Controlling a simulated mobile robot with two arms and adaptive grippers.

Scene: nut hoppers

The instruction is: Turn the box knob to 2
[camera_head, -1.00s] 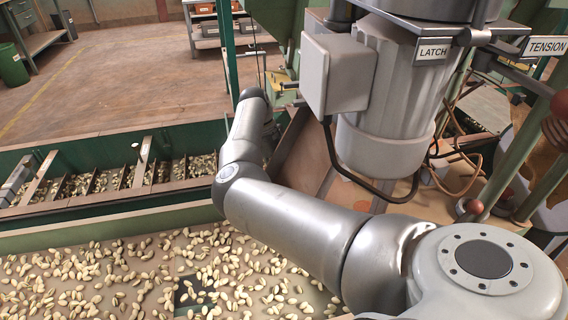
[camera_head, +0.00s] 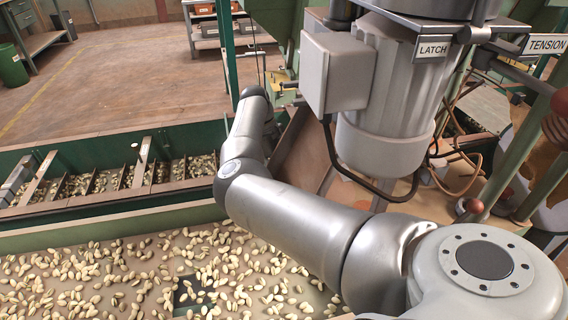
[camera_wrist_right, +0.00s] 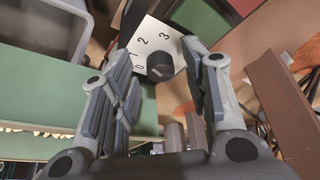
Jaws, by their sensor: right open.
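I cannot clearly tell which number the knob points to. My right gripper (camera_wrist_right: 160,62) is open, with one finger on each side of the knob. Gaps show between the knob and both fingers, so it is not clamped. In the head view my right arm reaches away from the lower right, and its gripper is hidden. The numbered dial cannot be made out there. My left gripper is not in view.
A grey motor (camera_head: 387,110) with a box (camera_head: 337,72) on its side hangs right of my arm, near the LATCH (camera_head: 433,50) and TENSION (camera_head: 546,44) labels. Hoses (camera_head: 458,158) hang behind it. A bed of nuts (camera_head: 120,275) and a green-walled trough (camera_head: 100,215) lie to the left.

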